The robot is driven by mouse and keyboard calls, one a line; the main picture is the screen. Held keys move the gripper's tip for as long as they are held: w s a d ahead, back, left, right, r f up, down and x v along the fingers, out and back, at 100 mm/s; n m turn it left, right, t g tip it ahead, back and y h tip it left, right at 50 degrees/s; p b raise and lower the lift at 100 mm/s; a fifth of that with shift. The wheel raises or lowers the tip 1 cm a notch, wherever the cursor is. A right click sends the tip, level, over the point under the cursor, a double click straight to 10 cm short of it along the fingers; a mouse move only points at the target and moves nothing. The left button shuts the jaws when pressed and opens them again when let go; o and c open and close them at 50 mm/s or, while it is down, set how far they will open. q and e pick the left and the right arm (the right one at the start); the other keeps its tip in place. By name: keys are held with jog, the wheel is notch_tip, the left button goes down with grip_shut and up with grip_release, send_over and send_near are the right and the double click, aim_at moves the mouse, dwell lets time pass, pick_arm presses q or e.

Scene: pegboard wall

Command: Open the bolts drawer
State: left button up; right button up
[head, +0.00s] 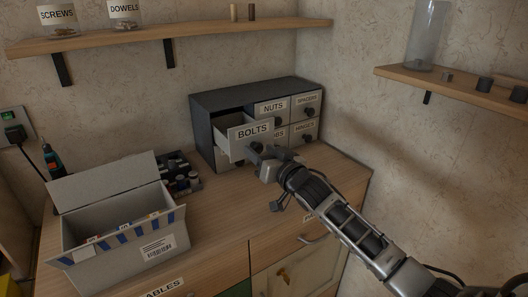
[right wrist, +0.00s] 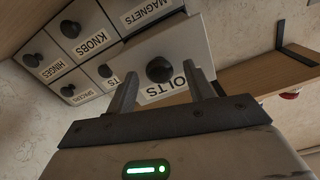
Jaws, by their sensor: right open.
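The bolts drawer (head: 237,145) is the top left drawer of a dark small-parts cabinet (head: 203,104), and it stands pulled out well past the other fronts. Its BOLTS label is readable in the head view. In the right wrist view, the drawer front (right wrist: 185,42) and its round dark knob (right wrist: 158,69) show ahead. My right gripper (head: 268,153) is open at the drawer front. In the right wrist view, the knob appears between the two spread fingers, and I cannot tell whether either finger touches it. My left gripper is not in view.
Other drawers such as nuts (head: 273,107) look shut. An open cardboard box (head: 125,240) stands at the front left of the wooden worktop (head: 225,212), with small dark items (head: 180,177) behind it. Shelves (head: 190,38) hang above. The worktop front middle is clear.

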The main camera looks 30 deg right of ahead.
jog(key=shift+s, duration=0.1)
jog(key=shift+s+f, duration=0.1)
jog(key=shift+s, duration=0.2)
jog(key=s+d+b, duration=0.1)
jog(key=s, duration=1.4)
jog(key=shift+d, duration=0.2)
jog(key=s+a+f+n+g, duration=0.1)
jog(key=s+a+f+g, duration=0.1)
jog(key=s+a+f, duration=0.3)
jog(key=s+a+f+n+g+y, duration=0.1)
jog(key=s+a+f+g, duration=0.2)
jog(key=f, duration=0.8)
jog(key=s+a+f+n+g, duration=0.2)
jog(key=s+a+f, duration=0.5)
jog(key=a+f, duration=0.2)
jog(key=shift+s+g, duration=0.4)
